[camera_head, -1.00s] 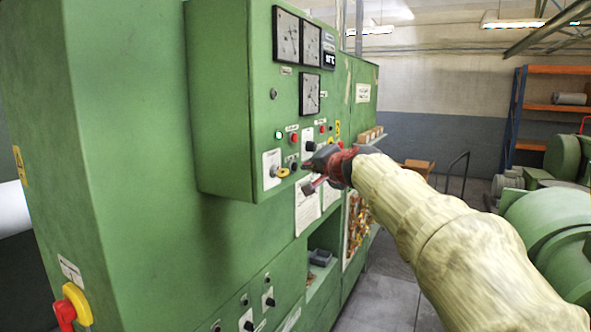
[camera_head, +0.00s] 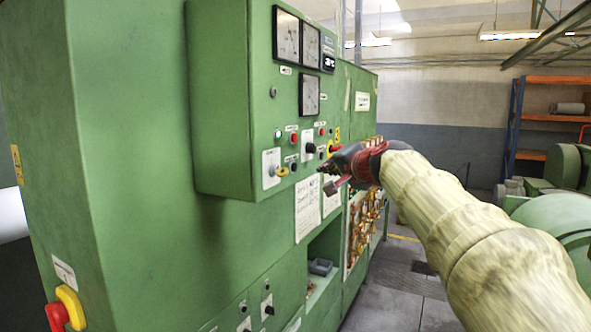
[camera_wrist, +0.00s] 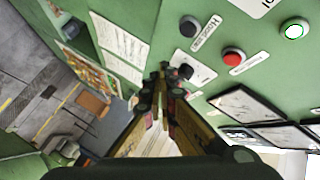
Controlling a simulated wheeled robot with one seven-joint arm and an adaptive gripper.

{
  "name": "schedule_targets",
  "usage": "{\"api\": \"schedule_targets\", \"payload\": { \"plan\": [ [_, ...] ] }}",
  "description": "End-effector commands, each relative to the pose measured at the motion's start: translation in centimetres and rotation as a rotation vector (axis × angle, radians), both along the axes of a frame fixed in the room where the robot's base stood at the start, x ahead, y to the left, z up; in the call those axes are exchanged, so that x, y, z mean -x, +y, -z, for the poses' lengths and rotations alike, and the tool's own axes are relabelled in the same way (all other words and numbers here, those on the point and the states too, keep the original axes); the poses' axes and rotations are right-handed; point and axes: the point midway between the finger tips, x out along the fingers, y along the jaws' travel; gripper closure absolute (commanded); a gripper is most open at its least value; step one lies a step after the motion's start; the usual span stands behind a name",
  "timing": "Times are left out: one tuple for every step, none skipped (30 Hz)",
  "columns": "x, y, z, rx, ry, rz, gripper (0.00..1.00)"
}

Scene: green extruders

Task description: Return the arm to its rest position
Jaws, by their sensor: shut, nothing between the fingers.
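My gripper (camera_head: 328,178) is at the end of my cream-sleeved arm, in front of the green control cabinet (camera_head: 225,110).
A red button (camera_wrist: 233,55) and a lit white-green button (camera_wrist: 294,31) are on the panel. Gauges (camera_head: 287,38) are above. A red-yellow switch (camera_head: 66,306) is at lower left. Green machines (camera_head: 555,215) stand at right. Grey floor (camera_head: 385,300) shows clear between.

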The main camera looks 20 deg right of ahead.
Motion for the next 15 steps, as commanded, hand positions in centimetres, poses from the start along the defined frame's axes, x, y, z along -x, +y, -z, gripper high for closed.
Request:
{"api": "schedule_targets", "payload": {
  "plan": [
    [0.0, 0.0, 0.0, 0.0, 0.0, 0.0, 1.0],
    [0.0, 0.0, 0.0, 0.0, 0.0, 0.0, 1.0],
    [0.0, 0.0, 0.0, 0.0, 0.0, 0.0, 1.0],
    [0.0, 0.0, 0.0, 0.0, 0.0, 0.0, 1.0],
    [0.0, 0.0, 0.0, 0.0, 0.0, 0.0, 1.0],
    [0.0, 0.0, 0.0, 0.0, 0.0, 0.0, 1.0],
    [0.0, 0.0, 0.0, 0.0, 0.0, 0.0, 1.0],
    [0.0, 0.0, 0.0, 0.0, 0.0, 0.0, 1.0],
    [0.0, 0.0, 0.0, 0.0, 0.0, 0.0, 1.0],
    [0.0, 0.0, 0.1, 0.0, 0.0, 0.0, 1.0],
    [0.0, 0.0, 0.1, 0.002, 0.0, 0.0, 1.0],
    [0.0, 0.1, 0.2, 0.007, 0.005, -0.006, 1.0],
    [0.0, 0.3, 0.4, 0.015, 0.016, -0.015, 1.0],
    [0.1, 0.5, 1.0, 0.033, 0.036, -0.027, 1.0],
    [0.2, 0.6, 2.3, 0.047, 0.065, -0.037, 1.0]
  ]
}}
